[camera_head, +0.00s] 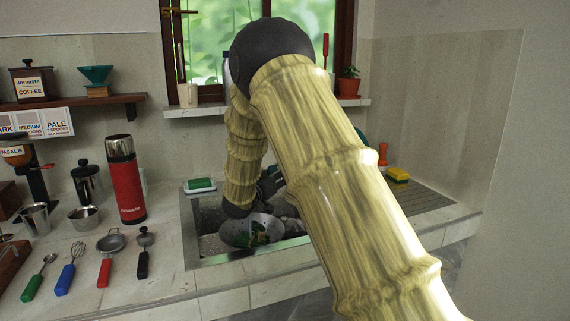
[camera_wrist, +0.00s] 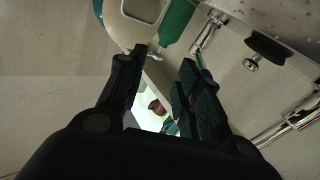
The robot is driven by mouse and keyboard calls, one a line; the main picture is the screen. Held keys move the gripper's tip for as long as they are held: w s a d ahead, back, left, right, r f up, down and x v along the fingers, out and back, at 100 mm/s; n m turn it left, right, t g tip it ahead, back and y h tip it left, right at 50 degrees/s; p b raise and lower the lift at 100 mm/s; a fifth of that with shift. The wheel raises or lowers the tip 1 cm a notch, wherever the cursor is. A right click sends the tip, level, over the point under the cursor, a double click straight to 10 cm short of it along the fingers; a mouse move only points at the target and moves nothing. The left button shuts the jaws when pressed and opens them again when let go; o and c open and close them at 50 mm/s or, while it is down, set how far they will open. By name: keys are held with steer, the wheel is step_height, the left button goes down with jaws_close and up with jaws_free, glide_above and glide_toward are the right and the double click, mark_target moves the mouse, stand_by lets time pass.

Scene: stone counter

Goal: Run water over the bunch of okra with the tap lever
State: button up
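My gripper (camera_head: 269,184) is partly hidden by my arm, above and behind the okra. In the wrist view my gripper (camera_wrist: 164,58) is open, its two dark fingers apart, with nothing held between them. A chrome rod (camera_wrist: 206,36) lies just beyond the right finger; I cannot tell whether it is the tap lever. The tap is hidden in the head view.
A red flask (camera_head: 125,180) stands left of the sink (camera_head: 192,225), with utensils in front. A yellow sponge (camera_head: 397,174) and an orange-handled item (camera_head: 382,154) are at the right. The ribbed drainboard (camera_head: 425,200) is mostly clear.

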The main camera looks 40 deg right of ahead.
steer(key=w+a+f+n+t+y, duration=0.1)
steer(key=w+a, duration=0.3)
steer(key=w, duration=0.1)
steer(key=x, duration=1)
jaws_close()
